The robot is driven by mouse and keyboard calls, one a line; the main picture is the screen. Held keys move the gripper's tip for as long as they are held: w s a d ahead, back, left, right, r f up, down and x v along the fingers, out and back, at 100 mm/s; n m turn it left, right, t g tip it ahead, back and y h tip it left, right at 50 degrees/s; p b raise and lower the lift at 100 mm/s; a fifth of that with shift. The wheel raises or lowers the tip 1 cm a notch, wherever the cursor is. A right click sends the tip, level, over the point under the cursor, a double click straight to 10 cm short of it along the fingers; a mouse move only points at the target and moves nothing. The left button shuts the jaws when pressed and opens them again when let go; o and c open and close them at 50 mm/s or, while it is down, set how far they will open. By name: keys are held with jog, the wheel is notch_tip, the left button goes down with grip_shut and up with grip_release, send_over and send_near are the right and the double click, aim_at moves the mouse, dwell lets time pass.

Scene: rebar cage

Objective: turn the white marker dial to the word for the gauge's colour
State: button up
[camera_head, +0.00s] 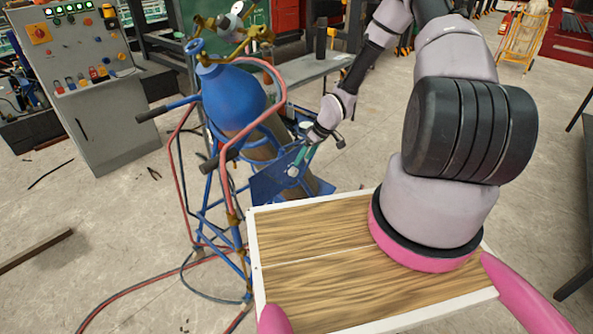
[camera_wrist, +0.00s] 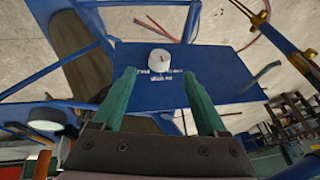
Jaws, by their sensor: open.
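The white marker dial (camera_wrist: 159,61) sits on a blue plate (camera_wrist: 215,68) in the wrist view, with a small dark mark on its face. White words are printed just below it, too small and partly covered to read. In the head view the dial (camera_head: 292,171) is on the plate on the blue cylinder cart. My gripper (camera_wrist: 161,76) has its two green fingers apart, with the dial seen between and just beyond their tips; nothing is held. A round gauge-like part (camera_head: 237,8) shows atop the blue cylinder (camera_head: 230,95); I cannot tell its colour.
Red hoses (camera_head: 276,80) loop around the cart's blue frame and run over the floor. A grey control cabinet (camera_head: 95,95) stands at the left. A grey bench (camera_head: 310,68) stands behind the cart.

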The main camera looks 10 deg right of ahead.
aim_at(296, 170)
jog(key=x, duration=0.7)
jog(key=shift+f, duration=0.2)
grip_shut()
